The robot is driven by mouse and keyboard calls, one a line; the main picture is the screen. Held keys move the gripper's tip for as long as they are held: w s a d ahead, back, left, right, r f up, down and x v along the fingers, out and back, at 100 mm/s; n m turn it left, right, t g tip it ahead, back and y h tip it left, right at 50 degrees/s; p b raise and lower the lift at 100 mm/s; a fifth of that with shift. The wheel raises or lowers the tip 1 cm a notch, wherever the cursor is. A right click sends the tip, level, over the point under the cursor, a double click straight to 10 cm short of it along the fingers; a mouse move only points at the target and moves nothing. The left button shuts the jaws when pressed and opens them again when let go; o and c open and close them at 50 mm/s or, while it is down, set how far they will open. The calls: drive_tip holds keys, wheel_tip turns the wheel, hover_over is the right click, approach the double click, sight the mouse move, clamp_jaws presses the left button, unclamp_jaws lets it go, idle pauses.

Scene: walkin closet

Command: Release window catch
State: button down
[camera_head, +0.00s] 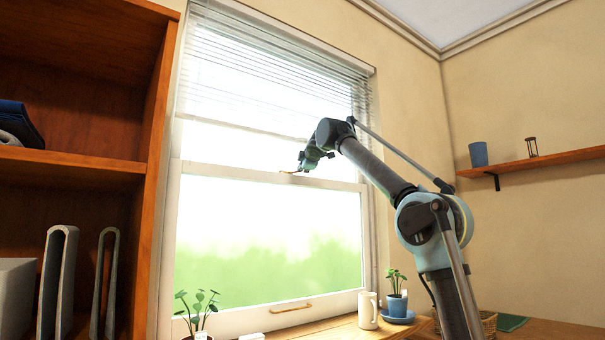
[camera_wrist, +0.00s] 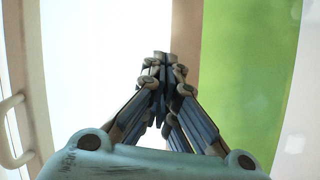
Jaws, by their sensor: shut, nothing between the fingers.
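The window (camera_head: 270,190) has a sash with a middle rail (camera_head: 240,173). A small brass-coloured piece that looks like the catch (camera_head: 286,172) sits on that rail. My gripper (camera_head: 301,169) is at the rail, just right of this piece; I cannot tell whether they touch. In the wrist view my gripper's fingertips (camera_wrist: 161,56) are together, with nothing seen between them. They are in front of a pale, bright area and a tan band. The catch cannot be made out in the wrist view.
Raised blinds (camera_head: 270,75) hang above. A brass pull handle (camera_head: 291,309) is on the lower sash. A wooden shelf unit (camera_head: 75,165) stands left, a wall shelf (camera_head: 540,160) right.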

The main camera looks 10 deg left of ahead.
drive_tip(key=shift+w+d, duration=0.2)
drive_tip(key=shift+w, duration=0.65)
idle(1.6)
idle(0.4)
drive_tip(key=s+d+r, duration=0.2)
drive_tip(key=s+d, duration=0.4)
drive_tip(key=d, duration=0.5)
drive_tip(key=shift+s, duration=0.4)
drive_tip(key=shift+d, duration=0.1)
